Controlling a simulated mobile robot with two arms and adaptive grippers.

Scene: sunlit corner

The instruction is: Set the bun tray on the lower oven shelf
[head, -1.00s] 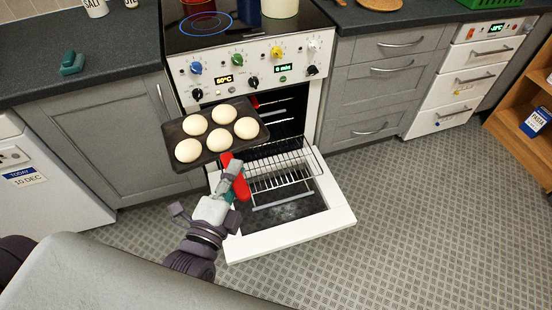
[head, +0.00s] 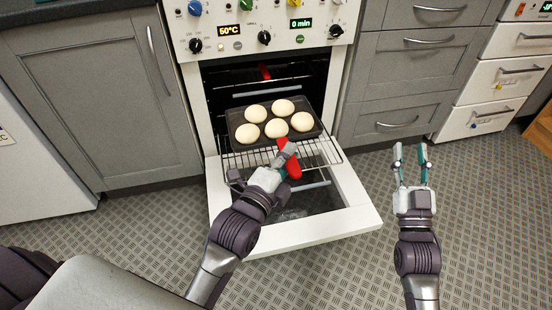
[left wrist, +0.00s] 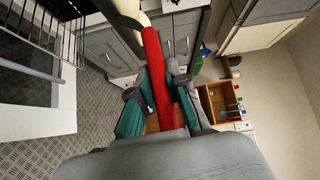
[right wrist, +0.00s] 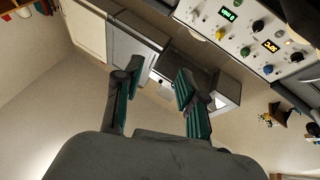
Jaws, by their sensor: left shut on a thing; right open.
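The dark bun tray (head: 240,116) carries several pale round buns and sits at the oven mouth, over the pulled-out wire shelf (head: 325,152). I cannot tell whether it rests on the wires. My left gripper (head: 284,160) is shut on the tray's red handle (head: 291,163); the red handle also shows between the fingers in the left wrist view (left wrist: 158,75). The oven (head: 205,85) is open, its white door (head: 345,215) folded down. My right gripper (head: 411,165) is open and empty, right of the door; its parted fingers show in the right wrist view (right wrist: 155,95).
A red item (head: 265,72) shows inside the oven above the tray. Grey cabinets (head: 105,95) stand left and grey drawers (head: 405,75) right. The patterned floor (head: 340,275) before the door is clear.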

